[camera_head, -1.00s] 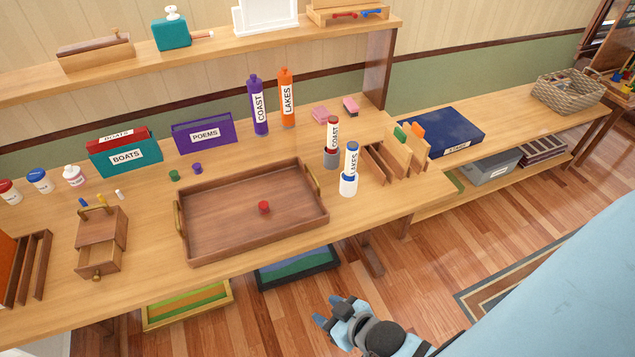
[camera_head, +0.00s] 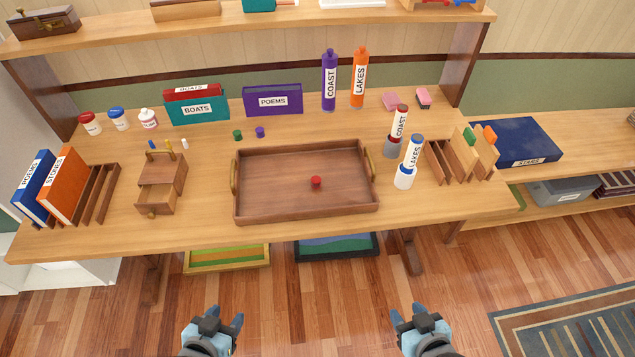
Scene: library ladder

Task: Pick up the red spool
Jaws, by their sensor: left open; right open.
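The red spool (camera_head: 316,181) is small and lies inside the brown wooden tray (camera_head: 262,213), right of its middle and toward the near side. The tray has a brass handle at each end and sits on the wooden table. My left gripper (camera_head: 226,316) is open and empty, low over the floor in front of the table. My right gripper (camera_head: 407,314) is open and empty at a similar height, further right. Both are well apart from the spool and tray.
Green (camera_head: 237,135) and purple (camera_head: 260,132) spools stand behind the tray. A small drawer box (camera_head: 160,186) stands left of it. Labelled tubes (camera_head: 405,176) in cups and a slotted rack (camera_head: 440,165) stand right. The table's front edge lies between my grippers and the tray.

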